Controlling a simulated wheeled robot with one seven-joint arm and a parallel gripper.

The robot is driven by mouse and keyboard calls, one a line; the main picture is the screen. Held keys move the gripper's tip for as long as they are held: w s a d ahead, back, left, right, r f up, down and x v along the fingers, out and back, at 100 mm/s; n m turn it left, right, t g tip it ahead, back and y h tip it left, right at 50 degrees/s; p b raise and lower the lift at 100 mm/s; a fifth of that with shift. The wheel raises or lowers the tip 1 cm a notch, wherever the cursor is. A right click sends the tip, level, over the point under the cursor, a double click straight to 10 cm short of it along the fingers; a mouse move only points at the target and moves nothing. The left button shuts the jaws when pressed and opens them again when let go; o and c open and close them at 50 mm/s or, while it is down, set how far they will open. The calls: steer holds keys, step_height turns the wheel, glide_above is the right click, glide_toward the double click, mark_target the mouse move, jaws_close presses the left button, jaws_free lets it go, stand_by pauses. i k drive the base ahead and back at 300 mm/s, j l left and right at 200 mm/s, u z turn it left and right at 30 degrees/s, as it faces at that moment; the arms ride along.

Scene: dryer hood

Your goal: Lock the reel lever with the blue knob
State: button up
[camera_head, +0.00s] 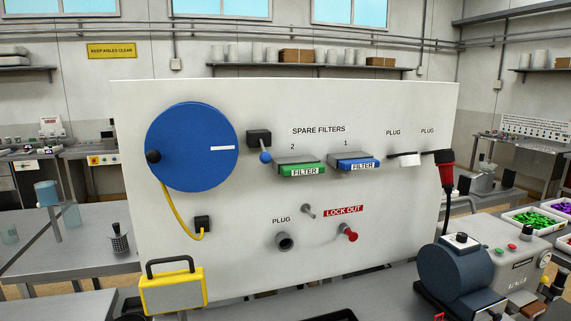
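The reel lever shows as a short lever with a round blue knob (265,157), below a black block (259,138) on the upright white panel (260,270). The knob hangs below the block, just right of the large blue reel (190,130). The reel is a disc with a white stripe and a black crank knob (153,157) at its left edge. Whether the lever is locked I cannot tell from this view. My gripper is not in view, and nothing touches the blue knob.
A yellow cable (177,218) runs from the reel to a black block (202,223). Right of the knob, a green filter (304,170) and a blue filter (362,165) stick out. A red lock-out knob (348,233) is lower. A yellow case (172,291) stands in front.

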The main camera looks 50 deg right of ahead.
mark_target(265, 158)
steer(key=z, duration=1.5)
